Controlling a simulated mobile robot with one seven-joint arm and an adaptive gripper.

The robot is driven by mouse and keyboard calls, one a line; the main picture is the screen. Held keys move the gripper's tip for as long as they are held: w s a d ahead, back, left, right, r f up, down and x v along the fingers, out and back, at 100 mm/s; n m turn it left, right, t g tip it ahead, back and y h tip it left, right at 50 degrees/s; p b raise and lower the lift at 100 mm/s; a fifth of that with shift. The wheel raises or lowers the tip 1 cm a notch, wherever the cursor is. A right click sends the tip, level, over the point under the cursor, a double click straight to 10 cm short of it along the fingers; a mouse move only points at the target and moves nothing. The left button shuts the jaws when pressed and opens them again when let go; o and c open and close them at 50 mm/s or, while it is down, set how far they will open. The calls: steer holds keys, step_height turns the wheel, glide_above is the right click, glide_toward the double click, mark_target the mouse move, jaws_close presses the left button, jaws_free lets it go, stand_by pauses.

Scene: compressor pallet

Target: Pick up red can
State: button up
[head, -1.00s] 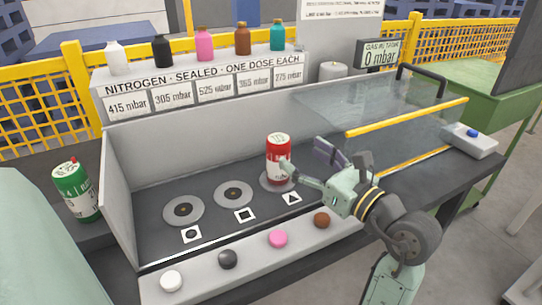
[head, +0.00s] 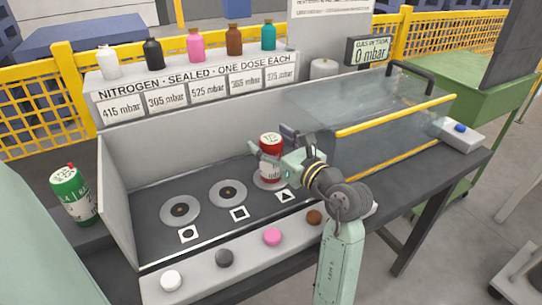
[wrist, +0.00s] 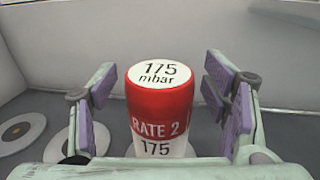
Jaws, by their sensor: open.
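The red can (head: 270,143) stands upright on the rightmost round pad, the one by the triangle mark. It has a white top reading "175 mbar" and a red band reading "RATE 2" in the wrist view (wrist: 160,101). My gripper (wrist: 165,95) is open, with one purple-padded finger on each side of the can and a visible gap on both sides. In the head view my gripper (head: 276,145) partly covers the can. The can's base is hidden in the wrist view.
Two empty round pads (head: 180,211) (head: 228,193) lie to the left. A green can (head: 73,194) stands outside the tray's left wall (head: 115,200). Coloured buttons (head: 272,237) line the front ledge. A raised clear cover with a yellow bar (head: 395,116) is close on the right.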

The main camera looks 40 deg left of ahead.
jaws_close()
stand_by(0.9)
